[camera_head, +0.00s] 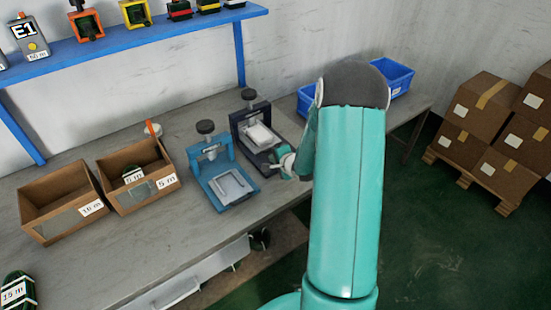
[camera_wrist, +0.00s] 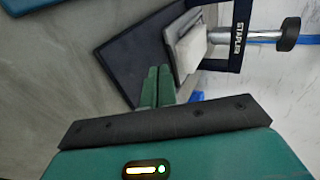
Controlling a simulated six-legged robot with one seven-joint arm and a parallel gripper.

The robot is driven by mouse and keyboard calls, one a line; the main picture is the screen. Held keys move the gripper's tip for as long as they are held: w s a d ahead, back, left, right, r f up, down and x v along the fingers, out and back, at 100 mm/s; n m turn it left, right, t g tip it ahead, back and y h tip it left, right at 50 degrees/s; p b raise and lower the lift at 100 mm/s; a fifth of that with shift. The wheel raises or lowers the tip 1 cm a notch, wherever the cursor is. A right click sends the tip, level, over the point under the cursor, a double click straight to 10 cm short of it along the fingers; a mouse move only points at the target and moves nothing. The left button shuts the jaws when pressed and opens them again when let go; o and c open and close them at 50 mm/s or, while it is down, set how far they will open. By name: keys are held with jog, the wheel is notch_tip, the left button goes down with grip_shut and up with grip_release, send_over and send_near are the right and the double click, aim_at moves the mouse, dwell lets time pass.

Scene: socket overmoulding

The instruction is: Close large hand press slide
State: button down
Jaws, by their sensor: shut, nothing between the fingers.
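A dark hand press (camera_head: 240,127) with a black knob on top stands on the workbench. A pale block-like slide (camera_head: 260,137) sits on its dark base. The wrist view shows this press's frame (camera_wrist: 237,40), lettered "STAPLER", its dark base plate (camera_wrist: 130,50) and the pale slide (camera_wrist: 187,50). A blue hand press (camera_head: 216,170) with a pale plate on its base stands to the left. My gripper (camera_head: 278,160) is at the front right of the dark press. In the wrist view its green fingers (camera_wrist: 158,72) are together and empty, close beside the slide; contact cannot be told.
Two cardboard bins (camera_head: 62,200) (camera_head: 140,185) stand left on the workbench (camera_head: 150,250). Blue crates (camera_head: 398,76) stand at the back right, partly behind my arm. A blue shelf (camera_head: 150,38) runs above. Stacked cartons (camera_head: 475,108) stand on a pallet at right.

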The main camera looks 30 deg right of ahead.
jog(key=shift+s+r, duration=0.1)
jog(key=shift+s, duration=0.25)
jog(key=v, duration=0.9)
jog(key=s+a+r+n+g+h, duration=0.2)
jog(key=a+r+n, duration=0.25)
jog(key=r, duration=0.35)
jog(key=s+a+r+n+g+h, duration=0.1)
jog(key=s+a+r+n, duration=0.1)
jog(key=a+r+n, duration=0.45)
jog(key=s+a+r+n+g+y, duration=0.1)
jog(key=s+a+r+n, duration=0.2)
jog(key=s+a, duration=0.4)
jog(key=s+a+r+n+g+y, duration=0.1)
jog(key=s+a+r+n, duration=0.3)
jog(key=s, duration=0.5)
jog(key=a+r+y, duration=0.1)
jog(key=a+r, duration=0.1)
jog(key=a, duration=0.1)
jog(key=shift+a+n+g+y, duration=0.15)
jog(key=shift+n+g+y, duration=0.15)
jog(key=shift+g, duration=0.1)
